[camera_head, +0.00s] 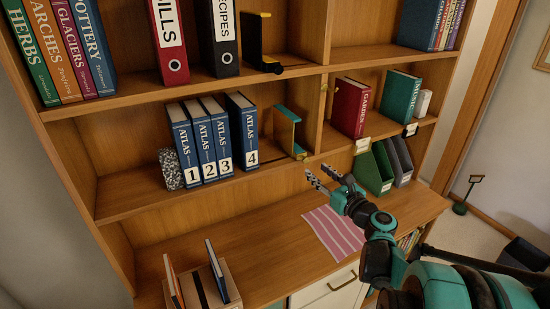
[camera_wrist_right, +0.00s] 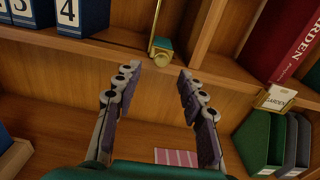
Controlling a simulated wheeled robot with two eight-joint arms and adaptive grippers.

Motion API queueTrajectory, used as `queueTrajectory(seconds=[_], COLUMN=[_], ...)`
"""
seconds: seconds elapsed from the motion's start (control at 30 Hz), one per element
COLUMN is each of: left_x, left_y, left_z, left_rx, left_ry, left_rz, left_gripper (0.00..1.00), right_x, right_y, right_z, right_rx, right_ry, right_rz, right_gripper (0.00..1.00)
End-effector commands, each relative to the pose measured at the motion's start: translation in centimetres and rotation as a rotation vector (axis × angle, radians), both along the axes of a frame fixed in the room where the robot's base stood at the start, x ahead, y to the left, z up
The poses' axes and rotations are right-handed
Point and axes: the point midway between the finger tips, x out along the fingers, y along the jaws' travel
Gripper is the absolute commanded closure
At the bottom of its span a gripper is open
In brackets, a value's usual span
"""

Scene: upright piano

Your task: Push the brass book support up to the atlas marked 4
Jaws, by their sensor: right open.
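The blue atlas marked 4 (camera_head: 243,130) stands upright at the right end of the row of atlases on the middle shelf. It also shows at the top left of the wrist view (camera_wrist_right: 82,16). The brass book support (camera_head: 288,128), with teal parts, stands on the same shelf to the right of atlas 4, with a gap between them. In the wrist view its lower end (camera_wrist_right: 161,47) shows at the top middle. My right gripper (camera_head: 319,174) is open and empty, in front of and below the support, apart from it. My left gripper is not in view.
A speckled block (camera_head: 170,169) stands left of atlas 1 (camera_head: 186,143). An upright divider (camera_head: 315,112) separates the support from the red garden book (camera_head: 350,107). Below are a striped cloth (camera_head: 335,230), green and grey file holders (camera_head: 374,170), and a small book holder (camera_head: 203,285).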

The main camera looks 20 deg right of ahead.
Motion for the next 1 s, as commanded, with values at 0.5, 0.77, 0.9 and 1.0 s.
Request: queueTrajectory(seconds=[0.5, 0.77, 0.9, 1.0], left_x=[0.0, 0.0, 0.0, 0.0], left_y=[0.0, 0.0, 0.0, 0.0], left_z=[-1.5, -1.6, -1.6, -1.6], left_rx=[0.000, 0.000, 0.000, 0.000], left_ry=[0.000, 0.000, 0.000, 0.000], left_rz=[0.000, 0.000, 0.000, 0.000], left_gripper=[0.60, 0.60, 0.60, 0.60], right_x=[6.8, 7.8, 7.8, 7.8], right_y=[0.1, 0.2, 0.2, 0.2], right_z=[0.0, 0.1, 0.2, 0.2], right_rx=[0.034, 0.033, 0.033, 0.032], right_ry=[-0.010, -0.009, -0.009, -0.010], right_rz=[-0.006, -0.007, -0.007, -0.007], right_gripper=[0.59, 0.59, 0.59, 0.86])
